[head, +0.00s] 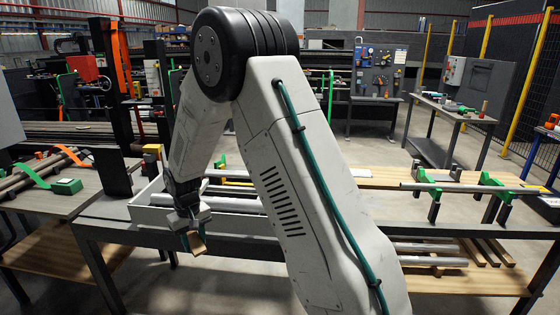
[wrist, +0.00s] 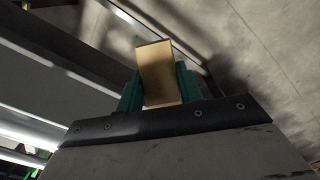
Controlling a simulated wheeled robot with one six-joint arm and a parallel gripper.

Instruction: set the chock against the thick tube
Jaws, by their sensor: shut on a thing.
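My gripper (head: 190,228) hangs at the front edge of the workbench, left of centre in the head view. It is shut on a tan wooden chock (head: 197,244). In the wrist view the chock (wrist: 158,73) stands out between the two green fingers, slightly tilted. A thick silver tube (head: 236,205) lies in a shallow white tray on the bench, just right of my gripper. The chock is apart from it, lower and nearer. My arm hides the right part of the tray and of the tube.
The tray's front wall (head: 150,213) is close to my gripper. Other thinner bars lie farther back in the tray. On the right, a long thin tube (head: 465,188) rests on green-topped stands. Tubes and wooden blocks lie on the lower shelf (head: 440,283). Concrete floor shows beneath the chock.

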